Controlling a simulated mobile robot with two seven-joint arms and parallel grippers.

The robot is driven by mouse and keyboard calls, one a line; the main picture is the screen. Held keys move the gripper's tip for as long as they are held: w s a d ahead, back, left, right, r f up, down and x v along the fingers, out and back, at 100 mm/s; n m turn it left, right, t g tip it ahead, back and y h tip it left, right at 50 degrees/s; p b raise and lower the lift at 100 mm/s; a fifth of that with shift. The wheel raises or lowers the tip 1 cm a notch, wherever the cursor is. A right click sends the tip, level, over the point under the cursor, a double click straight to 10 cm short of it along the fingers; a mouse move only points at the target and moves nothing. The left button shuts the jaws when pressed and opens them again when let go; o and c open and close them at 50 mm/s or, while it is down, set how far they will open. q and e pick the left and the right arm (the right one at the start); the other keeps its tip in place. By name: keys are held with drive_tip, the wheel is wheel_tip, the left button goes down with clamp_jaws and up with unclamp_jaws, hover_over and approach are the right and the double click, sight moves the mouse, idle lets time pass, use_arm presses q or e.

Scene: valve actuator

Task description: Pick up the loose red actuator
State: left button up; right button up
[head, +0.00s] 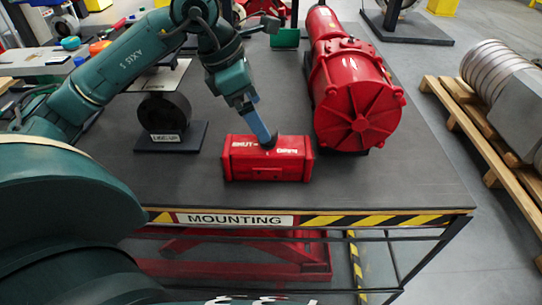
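A red box-shaped actuator with white lettering (240,162) lies on the dark top of the mounting table (400,190), near its front edge. My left arm comes in from the left and reaches down over it. The tip of my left gripper (268,142) is at the top of the red box, near its middle; its fingers are too small and overlapped to tell whether they are open or shut. I cannot tell whether it grips the box. The box appears to rest on the table. My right gripper is not in view.
A large red cylindrical actuator (358,118) lies just right of the box. A black ring on a labelled stand (165,112) is to the left. A striped edge marked MOUNTING (240,219) runs along the front. A wooden pallet with a grey cylinder (495,80) stands right.

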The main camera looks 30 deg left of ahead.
sight(268, 158)
use_arm(q)
drive_tip(key=x, duration=0.3)
drive_tip(key=shift+w+d+f, duration=0.1)
drive_tip(key=shift+d+f, duration=0.05)
drive_tip(key=shift+f, duration=0.15)
drive_tip(key=shift+a+p+x, duration=0.2)
drive_tip(key=shift+p+x, duration=0.3)
drive_tip(key=shift+x, duration=2.25)
drive_tip(key=c, duration=2.1)
drive_tip(key=shift+w+r, duration=0.1)
drive_tip(key=shift+r, duration=0.05)
